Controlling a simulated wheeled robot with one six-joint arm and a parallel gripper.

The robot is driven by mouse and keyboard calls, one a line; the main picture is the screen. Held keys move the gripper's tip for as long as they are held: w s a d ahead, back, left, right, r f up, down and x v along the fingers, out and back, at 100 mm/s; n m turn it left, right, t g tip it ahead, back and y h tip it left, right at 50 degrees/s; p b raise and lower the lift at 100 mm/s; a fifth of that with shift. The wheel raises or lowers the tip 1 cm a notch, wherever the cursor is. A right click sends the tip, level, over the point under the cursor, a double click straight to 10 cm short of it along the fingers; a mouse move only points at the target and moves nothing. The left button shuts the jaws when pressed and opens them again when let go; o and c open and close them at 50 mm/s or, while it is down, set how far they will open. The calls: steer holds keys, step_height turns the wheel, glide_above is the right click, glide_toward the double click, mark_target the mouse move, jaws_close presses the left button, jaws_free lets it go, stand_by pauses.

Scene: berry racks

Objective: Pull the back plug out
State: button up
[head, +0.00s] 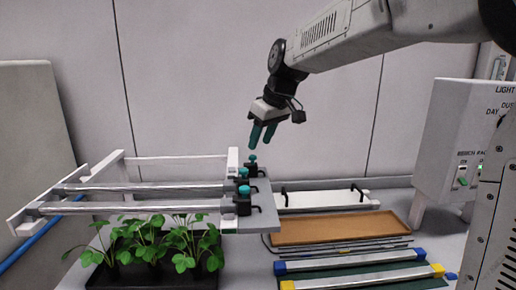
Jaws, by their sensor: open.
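The back plug (253,159) is a small teal knob on a black fitting, at the far end of the grey end plate (262,205). Two similar plugs stand nearer: a middle plug (243,173) and a front plug (244,190), each by the end of a rail. My gripper (260,144) points down with teal fingers spread apart and nothing between them. In the picture its fingertips are just above the back plug, slightly to the right. A small gap shows; the exact depth offset I cannot tell.
Long rails (140,207) run left from the plate above a black tray of leafy plants (150,245). Right are a brown tray (335,228), a white panel with black handles (325,199) and bars with blue and yellow ends (350,264). A switch box (465,140) stands far right.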

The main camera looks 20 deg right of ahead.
steer(key=shift+v, duration=1.75)
steer(key=s+d+f+m+g, duration=0.1)
steer(key=s+f, duration=0.3)
steer(key=s, duration=0.7)
steer(key=s+d+f+m+h, duration=0.1)
steer(key=s+f, duration=0.4)
steer(key=s, duration=0.6)
steer(key=s+d+f+m+g+h, duration=0.1)
steer(key=s+f+m, duration=0.3)
steer(key=s, duration=0.8)
steer(key=shift+d+f+g, duration=0.3)
steer(key=shift+d+f, duration=0.1)
steer(key=shift+d, duration=0.3)
